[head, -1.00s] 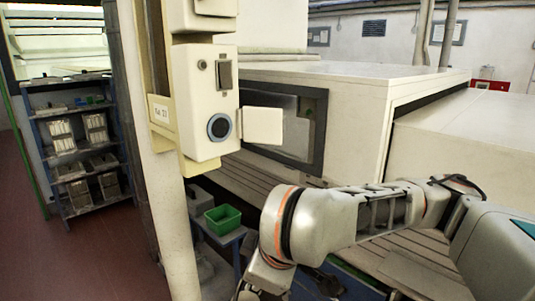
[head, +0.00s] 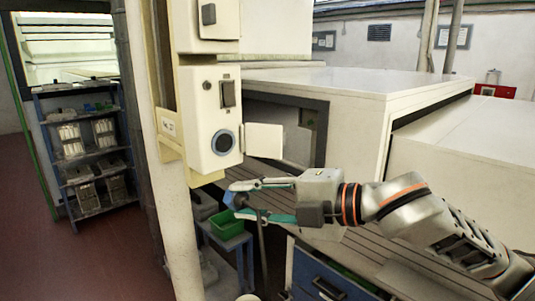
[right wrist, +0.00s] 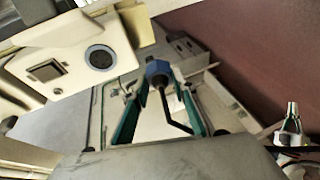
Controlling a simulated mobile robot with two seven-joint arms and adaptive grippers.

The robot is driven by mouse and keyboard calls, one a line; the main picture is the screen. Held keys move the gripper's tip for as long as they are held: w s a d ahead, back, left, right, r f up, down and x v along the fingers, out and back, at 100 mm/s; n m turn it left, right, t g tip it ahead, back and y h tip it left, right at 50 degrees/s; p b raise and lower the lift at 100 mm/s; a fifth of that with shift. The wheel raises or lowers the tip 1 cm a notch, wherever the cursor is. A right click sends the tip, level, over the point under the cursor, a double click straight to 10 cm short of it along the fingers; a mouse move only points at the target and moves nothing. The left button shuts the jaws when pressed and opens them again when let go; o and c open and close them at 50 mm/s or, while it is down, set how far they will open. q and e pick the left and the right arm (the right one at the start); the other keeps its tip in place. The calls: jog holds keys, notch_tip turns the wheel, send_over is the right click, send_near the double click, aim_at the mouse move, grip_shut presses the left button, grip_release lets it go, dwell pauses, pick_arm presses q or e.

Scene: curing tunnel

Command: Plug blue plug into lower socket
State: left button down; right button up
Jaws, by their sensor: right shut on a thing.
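The lower socket (head: 222,142) is a dark round opening with a blue ring, low on a cream box on the post. Its square flap (head: 264,140) stands open to the right. The socket also shows in the right wrist view (right wrist: 101,57). My right gripper (head: 238,199) is shut on the blue plug (head: 229,198), below the socket and apart from it. In the right wrist view, the blue plug (right wrist: 157,69) sits between the fingertips, with a dark cable behind it. A white and teal part (right wrist: 289,128) there looks like my left gripper; its jaws are unclear.
A cream post (head: 172,230) stands beside the socket box. A large cream tunnel housing (head: 350,85) is behind my right arm. A green bin (head: 227,224) on a small blue table is below the gripper. A shelf rack (head: 85,150) stands at the left.

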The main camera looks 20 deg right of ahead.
pick_arm(q)
jog(key=shift+s+f+p, duration=0.15)
jog(key=shift+s+p, duration=0.3)
jog(key=shift+s, duration=0.15)
pick_arm(e)
jog(key=d+r+n+t+y, duration=0.1)
jog(key=d+r+y, duration=0.1)
jog(key=r, duration=0.6)
jog(key=shift+s+d+n, duration=0.35)
jog(key=shift+d+n, duration=0.05)
jog(key=shift+d, duration=0.2)
pick_arm(q)
jog(key=shift+w+r, duration=0.2)
pick_arm(e)
jog(key=shift+w, duration=0.1)
pick_arm(q)
jog(key=shift+w+a, duration=0.1)
jog(key=shift+w, duration=0.05)
pick_arm(e)
jog(key=shift+w+a, duration=0.35)
jog(key=shift+w, duration=0.5)
jog(key=shift+w+a, duration=0.3)
jog(key=shift+w, duration=0.6)
jog(key=shift+w+a, duration=0.35)
jog(key=shift+w, duration=0.5)
pick_arm(q)
jog(key=shift+f, duration=0.1)
jog(key=shift+w+r, duration=0.1)
jog(key=shift+r, duration=0.2)
